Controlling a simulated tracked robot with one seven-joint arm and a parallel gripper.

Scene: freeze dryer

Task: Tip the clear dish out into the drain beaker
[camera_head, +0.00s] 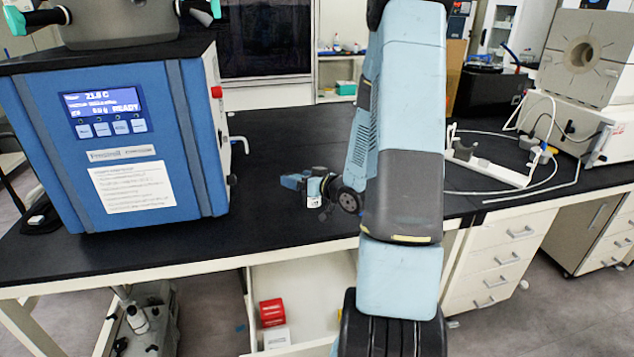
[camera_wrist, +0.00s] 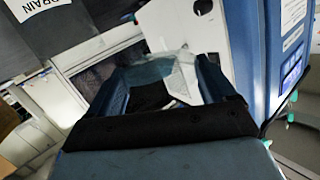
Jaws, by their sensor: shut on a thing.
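My gripper (camera_head: 299,184) is over the black bench, to the right of the freeze dryer, in the head view. In the wrist view its two blue fingers (camera_wrist: 162,84) are shut on the clear dish (camera_wrist: 158,70), a see-through shape between them. The dish's tilt and contents cannot be made out. A white label reading DRAIN (camera_wrist: 48,14) shows at the top left of the wrist view, against a dark surface.
The blue freeze dryer (camera_head: 120,150), its screen reading READY, stands on the left of the black bench (camera_head: 270,222). A white stand (camera_head: 490,172) and a looped tube are at the right, beyond my arm. Bench between dryer and gripper is clear.

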